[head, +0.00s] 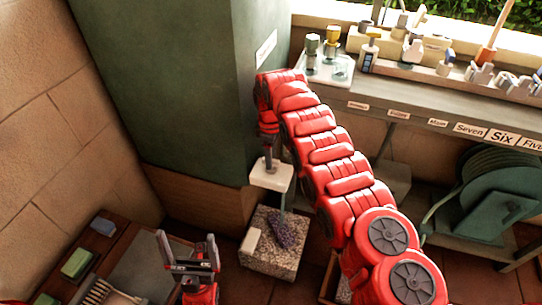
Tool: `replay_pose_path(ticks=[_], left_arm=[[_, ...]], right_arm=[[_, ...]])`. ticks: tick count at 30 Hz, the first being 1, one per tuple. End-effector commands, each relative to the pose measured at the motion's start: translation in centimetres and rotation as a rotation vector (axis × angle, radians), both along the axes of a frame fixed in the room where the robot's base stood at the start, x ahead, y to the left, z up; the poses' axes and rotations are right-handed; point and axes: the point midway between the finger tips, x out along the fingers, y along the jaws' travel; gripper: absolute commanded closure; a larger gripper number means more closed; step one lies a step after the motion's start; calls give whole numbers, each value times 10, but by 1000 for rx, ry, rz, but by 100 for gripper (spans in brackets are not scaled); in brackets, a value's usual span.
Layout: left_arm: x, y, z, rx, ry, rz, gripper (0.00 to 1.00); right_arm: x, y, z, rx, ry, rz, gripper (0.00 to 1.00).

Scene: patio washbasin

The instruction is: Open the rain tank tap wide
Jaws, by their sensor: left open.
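The tall dark green block (185,90), which looks like the rain tank, stands at the upper left with a small white label (265,48) on its right face. I cannot make out a tap on it; my red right arm covers part of that face. My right gripper (268,163) points down beside the tank's right face, at a pale block (272,176). Its fingers are too small and overlapped to tell whether they hold the block. My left gripper (187,250) is open and empty at the lower left, fingers up, well apart from the tank.
A speckled stone block (268,262) with a purple sprig and a pale bar stands below the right gripper. A labelled shelf (430,115) with bottles runs along the right. A green hose reel (495,200) stands beneath it. A tray with brushes (100,290) is at lower left.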

Motion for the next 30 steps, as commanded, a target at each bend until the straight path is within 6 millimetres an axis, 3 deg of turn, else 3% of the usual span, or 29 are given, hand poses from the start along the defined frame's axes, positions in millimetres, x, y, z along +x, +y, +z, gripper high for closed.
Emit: replay_pose_path(ticks=[10, 14, 23, 27, 30], left_arm=[[0, 0, 1, 0, 0, 0, 0], [0, 0, 4, 0, 0, 0, 0], [0, 0, 23, 0, 0, 0, 0], [0, 0, 54, 0, -1, 0, 0], [0, 0, 72, 0, 0, 0, 0]], right_arm=[[1, 0, 2, 0, -2, -1, 49], [1, 0, 16, 1, -4, -1, 49], [1, 2, 93, 1, -6, 1, 49], [1, 1, 135, 2, -5, -1, 49], [1, 0, 150, 1, -3, 0, 49]])
